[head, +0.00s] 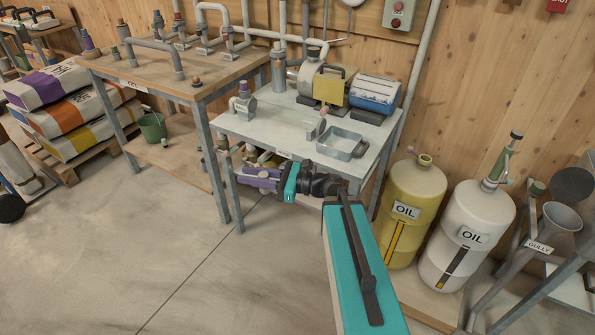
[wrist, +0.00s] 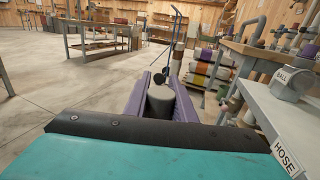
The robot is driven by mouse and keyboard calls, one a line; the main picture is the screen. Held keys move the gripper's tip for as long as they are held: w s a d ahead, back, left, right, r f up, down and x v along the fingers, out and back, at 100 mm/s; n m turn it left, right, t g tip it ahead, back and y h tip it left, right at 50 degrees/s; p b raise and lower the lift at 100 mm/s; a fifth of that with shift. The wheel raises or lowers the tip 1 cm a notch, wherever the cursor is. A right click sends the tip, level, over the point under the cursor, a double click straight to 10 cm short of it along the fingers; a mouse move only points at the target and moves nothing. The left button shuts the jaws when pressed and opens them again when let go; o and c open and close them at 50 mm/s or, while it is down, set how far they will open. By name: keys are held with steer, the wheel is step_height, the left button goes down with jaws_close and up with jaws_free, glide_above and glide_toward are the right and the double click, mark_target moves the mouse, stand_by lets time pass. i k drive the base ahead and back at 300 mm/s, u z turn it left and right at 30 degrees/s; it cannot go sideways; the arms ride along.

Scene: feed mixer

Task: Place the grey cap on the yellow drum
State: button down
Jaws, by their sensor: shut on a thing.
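My gripper (head: 245,176) has purple fingers and is at the front edge of the grey table, pointing left in the head view. I cannot make the cap out clearly in the head view. The yellow drum (head: 412,190) with an OIL label stands upright right of the table, with a small neck on top. My gripper is well to the left of the drum, apart from it.
A white OIL drum (head: 475,230) with a pump fitting stands right of the yellow one. The grey table (head: 270,135) carries a metal tray (head: 341,143), a motor-like machine and a small valve. Stacked sacks (head: 70,110) lie at the left. The floor in front is clear.

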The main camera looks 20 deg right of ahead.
mark_target(415, 184)
steer(key=z, duration=0.55)
steer(key=k, duration=1.2)
steer(key=u, duration=0.45)
steer(key=i, duration=0.95)
steer(key=u, duration=0.05)
